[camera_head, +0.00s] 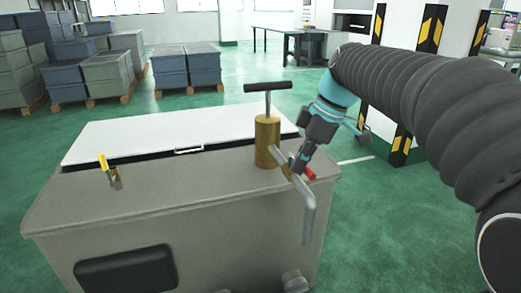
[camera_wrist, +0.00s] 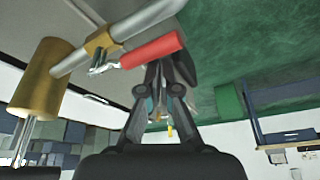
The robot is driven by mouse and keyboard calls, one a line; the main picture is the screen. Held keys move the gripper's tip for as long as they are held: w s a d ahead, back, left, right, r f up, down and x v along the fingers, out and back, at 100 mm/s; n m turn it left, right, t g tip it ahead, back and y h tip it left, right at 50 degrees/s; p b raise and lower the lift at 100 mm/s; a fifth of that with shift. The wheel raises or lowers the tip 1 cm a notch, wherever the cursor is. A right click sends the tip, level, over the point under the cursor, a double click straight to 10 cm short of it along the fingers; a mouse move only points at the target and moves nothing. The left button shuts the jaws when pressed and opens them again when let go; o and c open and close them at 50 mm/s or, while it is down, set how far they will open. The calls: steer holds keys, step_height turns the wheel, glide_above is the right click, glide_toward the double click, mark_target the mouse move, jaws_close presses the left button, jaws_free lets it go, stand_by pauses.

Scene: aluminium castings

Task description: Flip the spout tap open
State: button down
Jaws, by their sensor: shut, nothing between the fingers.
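The spout tap's red lever (camera_head: 309,173) is at the right end of the grey tank's top, by the brass pump body (camera_head: 267,142). A grey spout pipe (camera_head: 308,215) bends down over the tank's front edge. In the wrist view the red lever (camera_wrist: 152,50) lies roughly along the pipe (camera_wrist: 125,32), beside a brass fitting (camera_wrist: 99,43). My gripper (camera_head: 298,168) is shut and empty, right at the lever. In the wrist view its fingertips (camera_wrist: 168,72) are just below the lever; I cannot tell whether they touch it.
The pump's black T-handle (camera_head: 268,87) stands above the brass body. A yellow-handled valve (camera_head: 104,163) is at the tank's left. A pale lid (camera_head: 170,134) with a small handle covers the tank's back. Stacked crates (camera_head: 187,68) and striped posts (camera_head: 431,28) stand farther back.

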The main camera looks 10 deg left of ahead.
step_height(320, 180, up, 10)
steer(key=p, duration=0.1)
steer(key=shift+a, duration=0.2)
stand_by(0.3)
steer(key=shift+s+r, duration=0.1)
steer(key=s+d+f+m+t+h, duration=0.2)
steer(key=s+d+f+m, duration=0.6)
steer(key=s+f+m, duration=0.1)
steer(key=s+d+f+m+t+h, duration=0.2)
steer(key=s+d+f+m+t, duration=0.1)
steer(key=s+d+f+m, duration=0.6)
steer(key=s+f, duration=0.2)
steer(key=s, duration=0.1)
steer(key=shift+f+t, duration=0.15)
steer(key=shift+t, duration=0.15)
